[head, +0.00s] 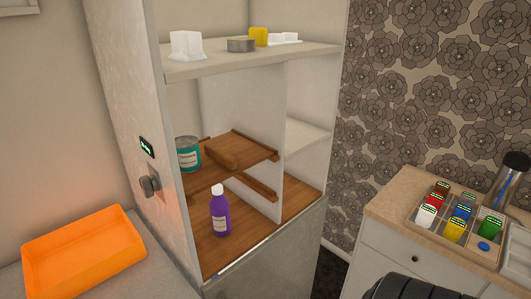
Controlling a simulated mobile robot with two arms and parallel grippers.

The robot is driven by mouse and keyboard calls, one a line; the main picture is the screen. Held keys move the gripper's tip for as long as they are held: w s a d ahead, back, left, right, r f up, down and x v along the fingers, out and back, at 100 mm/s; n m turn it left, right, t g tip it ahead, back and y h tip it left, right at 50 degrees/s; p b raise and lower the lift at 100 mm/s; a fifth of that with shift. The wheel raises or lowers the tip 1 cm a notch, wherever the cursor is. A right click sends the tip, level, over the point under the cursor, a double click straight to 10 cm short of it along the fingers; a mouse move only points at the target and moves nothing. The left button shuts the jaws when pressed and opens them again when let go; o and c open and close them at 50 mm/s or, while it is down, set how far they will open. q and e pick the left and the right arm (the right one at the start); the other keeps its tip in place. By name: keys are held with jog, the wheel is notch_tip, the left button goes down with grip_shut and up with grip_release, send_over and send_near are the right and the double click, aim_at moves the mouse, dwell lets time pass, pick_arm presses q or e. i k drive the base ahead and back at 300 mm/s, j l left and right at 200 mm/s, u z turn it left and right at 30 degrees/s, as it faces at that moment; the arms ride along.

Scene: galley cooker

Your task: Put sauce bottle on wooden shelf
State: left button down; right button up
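The sauce bottle is most likely the purple bottle (221,214) with a white cap and a pale label. It stands upright on the wooden floor (290,208) of the open cabinet, near the front edge. The wooden shelf (256,151) is the small brown board above and behind it, inside the same compartment. A teal can (188,155) stands at the shelf's left side. Neither of my grippers shows in the head view.
A pale upper shelf (215,64) holds a white container (185,46), a grey tin (241,45) and a yellow item (259,36). An orange tray (85,250) lies at left. A sectioned tray (463,251) of coloured jars sits at right. A black rounded part shows at bottom right.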

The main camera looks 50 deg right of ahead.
aim_at(234, 147)
jog(key=l+z, duration=0.35)
jog(key=l, duration=0.45)
jog(key=l+z, duration=0.35)
jog(key=l, duration=0.45)
